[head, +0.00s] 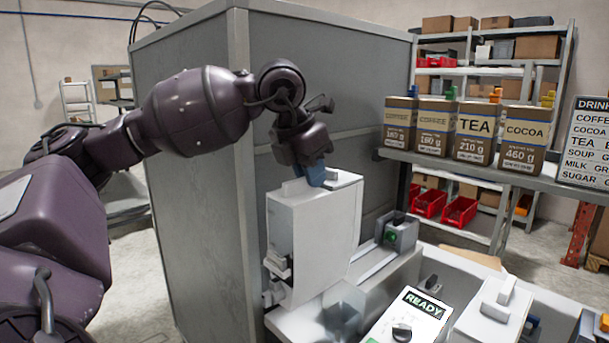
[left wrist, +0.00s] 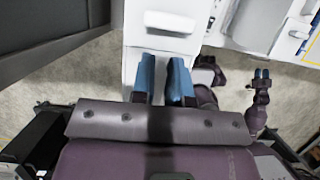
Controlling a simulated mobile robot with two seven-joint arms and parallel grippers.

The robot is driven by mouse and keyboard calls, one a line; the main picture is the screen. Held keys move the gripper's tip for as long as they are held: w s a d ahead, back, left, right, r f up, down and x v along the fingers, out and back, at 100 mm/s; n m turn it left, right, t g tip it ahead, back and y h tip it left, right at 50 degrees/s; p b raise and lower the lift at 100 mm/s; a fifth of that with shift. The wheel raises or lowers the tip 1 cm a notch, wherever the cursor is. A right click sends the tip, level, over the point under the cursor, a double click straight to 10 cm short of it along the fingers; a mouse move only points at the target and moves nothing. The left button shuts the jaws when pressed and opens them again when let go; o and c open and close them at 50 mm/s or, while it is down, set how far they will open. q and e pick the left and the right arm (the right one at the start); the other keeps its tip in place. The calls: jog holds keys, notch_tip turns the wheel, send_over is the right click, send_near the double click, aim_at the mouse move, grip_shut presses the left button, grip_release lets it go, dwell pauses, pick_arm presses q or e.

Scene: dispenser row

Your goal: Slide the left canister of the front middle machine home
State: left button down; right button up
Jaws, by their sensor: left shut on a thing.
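The left canister (head: 309,238) is a tall white box with a spout on its left side in the head view. It stands upright at the left end of the white machine (head: 376,297). My left gripper (head: 317,175) comes down from above and is shut on the top of the canister, at its raised grip. In the left wrist view the blue fingertips (left wrist: 163,77) straddle part of the white canister (left wrist: 160,50). Whether the canister's underside touches its seat is hidden. My right gripper (left wrist: 262,74) shows small in the left wrist view; its opening is unclear.
A READY panel with a knob (head: 402,332) and another white canister (head: 493,312) are to the right. A grey block with a green button (head: 398,233) stands behind. A tall grey cabinet (head: 200,170) stands close left. A shelf (head: 480,172) holds labelled canisters.

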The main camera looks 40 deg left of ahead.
aim_at(328, 169)
pick_arm(q)
jog(key=shift+w, duration=0.5)
jog(key=shift+w+d, duration=0.1)
jog(key=shift+w, duration=0.35)
jog(key=shift+w+d, duration=0.1)
jog(key=shift+w, duration=1.15)
